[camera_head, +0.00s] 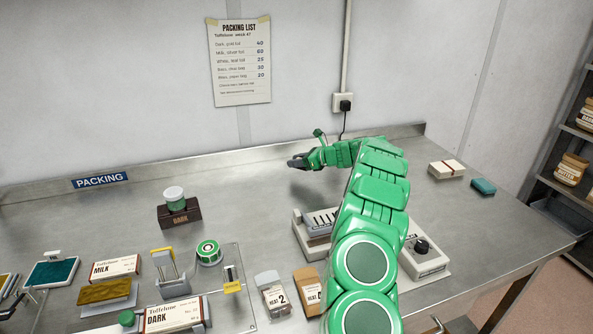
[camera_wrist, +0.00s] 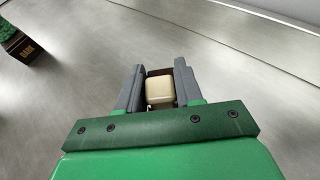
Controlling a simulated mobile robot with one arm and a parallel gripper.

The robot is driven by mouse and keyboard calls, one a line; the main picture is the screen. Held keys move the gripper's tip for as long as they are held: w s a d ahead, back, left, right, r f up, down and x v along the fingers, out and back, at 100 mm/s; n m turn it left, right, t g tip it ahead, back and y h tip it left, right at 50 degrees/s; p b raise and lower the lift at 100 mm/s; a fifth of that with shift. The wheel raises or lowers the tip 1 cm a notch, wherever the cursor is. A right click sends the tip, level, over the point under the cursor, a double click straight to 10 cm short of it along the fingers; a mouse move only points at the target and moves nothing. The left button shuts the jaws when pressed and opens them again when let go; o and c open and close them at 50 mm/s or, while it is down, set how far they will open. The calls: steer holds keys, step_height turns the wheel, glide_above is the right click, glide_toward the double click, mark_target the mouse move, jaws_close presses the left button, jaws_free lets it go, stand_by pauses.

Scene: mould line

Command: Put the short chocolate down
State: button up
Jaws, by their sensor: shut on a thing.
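My gripper (camera_wrist: 158,92) is shut on a small block with a cream top and dark brown edges, which I take to be the short chocolate (camera_wrist: 160,91). The block sits between the two grey fingers. In the head view my gripper (camera_head: 297,162) is over the back part of the steel counter (camera_head: 255,180). The block is too small or hidden to make out there. I cannot tell how high it is above the counter.
MILK (camera_head: 116,268) and DARK (camera_head: 173,318) cartons, a green tape roll (camera_head: 209,252) and a heat sealer (camera_head: 428,258) stand nearer. The counter around my gripper is clear.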

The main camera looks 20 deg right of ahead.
mark_target(297, 175)
steer(key=shift+w+f, duration=0.3)
steer(key=shift+f, duration=0.1)
steer(key=shift+f, duration=0.1)
steer(key=shift+w+f, duration=0.3)
steer(key=shift+f, duration=1.45)
steer(key=shift+f, duration=0.1)
steer(key=o, duration=1)
steer(key=shift+o, duration=0.2)
